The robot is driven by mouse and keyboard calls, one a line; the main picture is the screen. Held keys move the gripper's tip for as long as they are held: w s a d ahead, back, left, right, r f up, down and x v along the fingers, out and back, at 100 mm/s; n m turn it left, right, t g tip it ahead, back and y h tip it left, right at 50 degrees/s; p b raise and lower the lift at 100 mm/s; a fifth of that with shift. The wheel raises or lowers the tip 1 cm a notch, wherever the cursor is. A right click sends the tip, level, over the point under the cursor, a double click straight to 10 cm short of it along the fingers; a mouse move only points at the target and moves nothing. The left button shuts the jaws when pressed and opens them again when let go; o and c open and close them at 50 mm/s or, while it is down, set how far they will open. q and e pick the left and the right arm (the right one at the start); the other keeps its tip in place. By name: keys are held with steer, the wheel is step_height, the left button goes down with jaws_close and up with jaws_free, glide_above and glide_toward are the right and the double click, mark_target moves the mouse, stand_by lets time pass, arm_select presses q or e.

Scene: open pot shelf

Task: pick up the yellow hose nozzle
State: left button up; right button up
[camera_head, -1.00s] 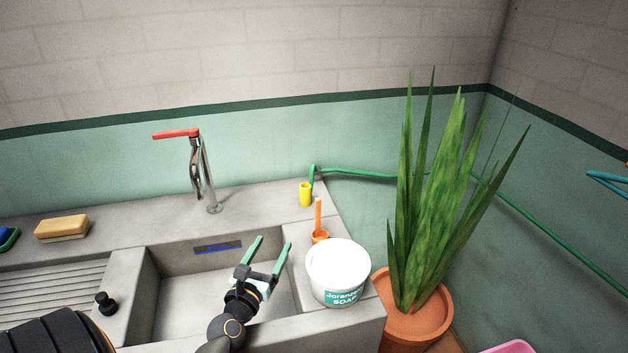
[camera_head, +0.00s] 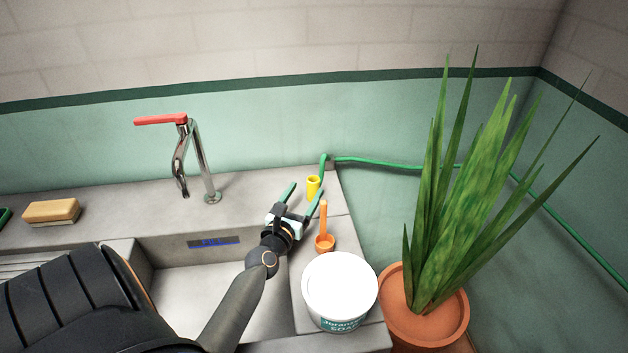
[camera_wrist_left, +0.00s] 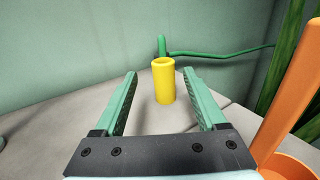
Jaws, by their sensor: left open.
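The yellow hose nozzle (camera_head: 313,187) stands upright on the back right of the sink counter, at the end of the green hose. In the left wrist view the yellow nozzle (camera_wrist_left: 163,81) stands ahead, between the lines of the two fingers and a little beyond their tips. My left gripper (camera_head: 305,189) is open and empty, close to the nozzle; its green fingers also show in the left wrist view (camera_wrist_left: 158,73), spread apart. My right gripper is not in view.
A white soap bucket (camera_head: 340,290) is nearer. A potted plant (camera_head: 427,310) stands to the right. The tap (camera_head: 205,170) and a yellow sponge (camera_head: 51,211) are to the left.

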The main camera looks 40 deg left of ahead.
mark_target(315, 180)
arm_select(q)
steer(key=shift+x, duration=1.15)
steer(key=x, duration=0.2)
steer(key=b+x, duration=0.1)
steer(key=x, duration=0.1)
steer(key=shift+w+d+f, duration=0.1)
steer(key=shift+d+f, duration=0.1)
steer(key=shift+f, duration=0.05)
steer(key=shift+w+a+b, duration=0.25)
steer(key=shift+w+b, duration=0.05)
steer(key=shift+w, duration=0.25)
steer(key=shift+c, duration=0.2)
steer(key=shift+r, duration=0.1)
jaws_close()
